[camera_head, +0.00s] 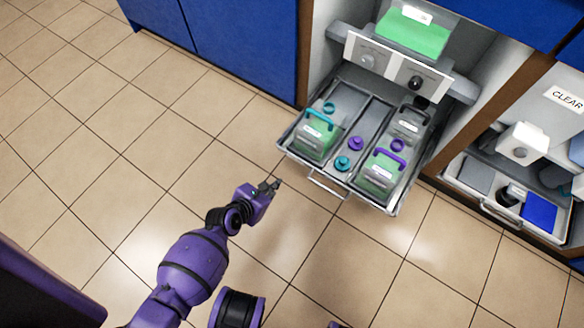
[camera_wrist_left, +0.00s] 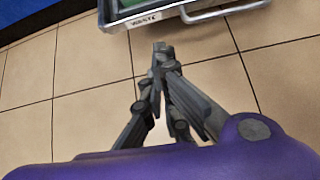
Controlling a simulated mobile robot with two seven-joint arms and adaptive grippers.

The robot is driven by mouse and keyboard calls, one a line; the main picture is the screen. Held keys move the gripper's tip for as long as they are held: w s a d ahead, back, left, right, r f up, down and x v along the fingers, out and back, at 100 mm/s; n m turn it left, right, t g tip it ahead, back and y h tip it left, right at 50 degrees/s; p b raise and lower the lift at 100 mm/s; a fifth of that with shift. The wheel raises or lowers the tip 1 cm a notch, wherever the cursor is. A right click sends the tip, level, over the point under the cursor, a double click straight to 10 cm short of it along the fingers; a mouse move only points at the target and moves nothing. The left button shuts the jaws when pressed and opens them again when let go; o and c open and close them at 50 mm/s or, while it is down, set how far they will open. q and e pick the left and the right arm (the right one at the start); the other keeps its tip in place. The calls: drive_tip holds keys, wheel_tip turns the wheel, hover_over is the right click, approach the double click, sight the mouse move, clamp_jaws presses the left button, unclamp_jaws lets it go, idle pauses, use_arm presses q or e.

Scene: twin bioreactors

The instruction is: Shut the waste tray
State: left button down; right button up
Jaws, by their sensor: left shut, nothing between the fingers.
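The waste tray (camera_head: 372,196) is pulled out from the cabinet, with a bar handle (camera_head: 322,188) on its front. In the left wrist view, the tray's front edge carries a label that reads WASTE (camera_wrist_left: 146,19), and the handle (camera_wrist_left: 225,10) sticks out at the top. My left gripper (camera_head: 276,184) is shut and empty, in front of the tray and left of the handle, apart from it. Its closed fingers (camera_wrist_left: 161,50) also show in the left wrist view, pointing at the tray front. My right gripper is not in view.
The tray holds green-filled containers (camera_head: 315,140), (camera_head: 381,172), a grey container (camera_head: 408,124), and several teal and purple caps (camera_head: 342,163). Another open tray (camera_head: 520,232) with a blue item stands at right, below a CLEAR label (camera_head: 567,98). Blue cabinets (camera_head: 245,45) stand behind. The tiled floor is free.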

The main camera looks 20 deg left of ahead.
use_arm(q)
drive_tip(key=w+r+b+x, duration=0.1)
drive_tip(key=b+x, duration=0.6)
drive_tip(key=x, duration=0.6)
drive_tip(key=shift+w+d+r+n, duration=0.25)
drive_tip(key=shift+r+n, duration=0.05)
drive_tip(key=shift+r, duration=0.15)
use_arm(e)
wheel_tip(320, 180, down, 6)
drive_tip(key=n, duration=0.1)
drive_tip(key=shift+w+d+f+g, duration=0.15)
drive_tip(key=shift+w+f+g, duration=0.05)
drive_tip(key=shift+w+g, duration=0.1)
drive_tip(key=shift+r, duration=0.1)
